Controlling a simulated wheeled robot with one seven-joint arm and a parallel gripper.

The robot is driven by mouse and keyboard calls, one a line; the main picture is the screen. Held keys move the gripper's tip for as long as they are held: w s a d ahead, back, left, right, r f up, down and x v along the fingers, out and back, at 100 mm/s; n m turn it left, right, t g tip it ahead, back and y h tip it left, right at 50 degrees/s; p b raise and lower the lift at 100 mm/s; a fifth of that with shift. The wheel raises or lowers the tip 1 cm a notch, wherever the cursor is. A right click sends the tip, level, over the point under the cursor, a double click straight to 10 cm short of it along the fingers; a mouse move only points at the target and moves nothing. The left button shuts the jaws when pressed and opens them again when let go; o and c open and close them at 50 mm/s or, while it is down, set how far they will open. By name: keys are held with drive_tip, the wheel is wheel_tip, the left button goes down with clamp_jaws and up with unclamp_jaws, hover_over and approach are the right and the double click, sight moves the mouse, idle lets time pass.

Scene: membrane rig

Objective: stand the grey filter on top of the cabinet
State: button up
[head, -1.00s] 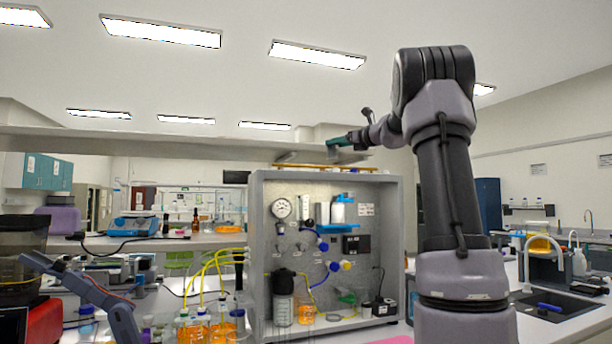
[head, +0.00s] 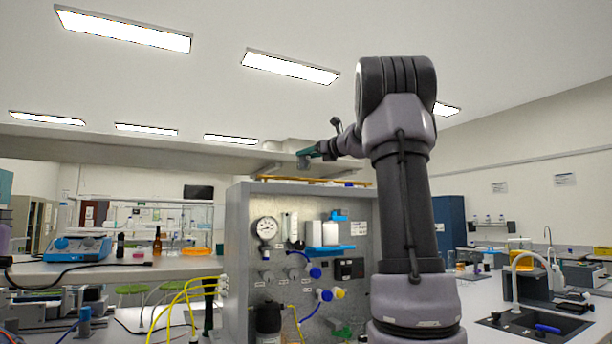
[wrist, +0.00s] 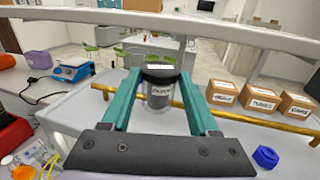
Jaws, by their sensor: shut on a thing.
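My gripper (wrist: 158,80) has its green fingers shut on the grey filter (wrist: 158,90), a small upright cylinder with a dark top and a white label. In the head view my gripper (head: 308,155) reaches in from the right, above the grey cabinet (head: 238,240), with the filter (head: 303,161) at its tip, small and partly hidden. A gap shows between the filter and the yellow rail at the cabinet top. The wrist view does not clearly show how high the filter's base is.
The yellow rail (wrist: 245,118) crosses below and beside the fingers. Several labelled cardboard boxes (wrist: 262,100) stand to the right, and a blue cap (wrist: 265,156) is nearer. A long pale shelf (head: 130,143) runs behind the gripper in the head view.

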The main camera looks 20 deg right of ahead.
sight(309, 169)
drive_tip(key=shift+f, duration=2.7)
drive_tip(key=shift+f, duration=0.15)
drive_tip(key=o, duration=1.4)
